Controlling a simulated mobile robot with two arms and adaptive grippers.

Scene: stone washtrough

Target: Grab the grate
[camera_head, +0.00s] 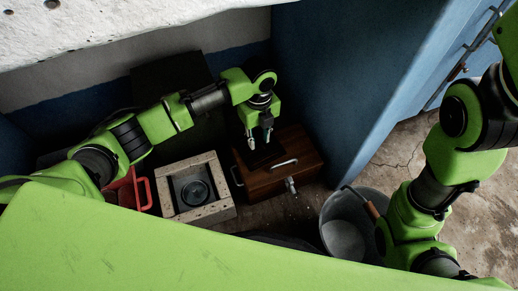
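No grate shows clearly. A square pale stone block (222,212) stands on the floor left of centre, with a dark round piece (194,192) in its recess. I cannot tell whether that piece is a grate. My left gripper (259,141) points down above a brown wooden box (292,152), right of the block. Its fingertips look apart. A dark flat patch (262,157) lies just below them on the box top; I cannot tell whether it is a plate or an opening, or whether the fingers touch it. My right gripper is out of view.
A red container (131,190) stands left of the block, partly behind my arm. A grey bucket (343,228) stands right of the box. A blue wall (335,75) rises behind it. A pale stone edge (120,30) crosses the top left. Cracked floor (405,150) is clear at right.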

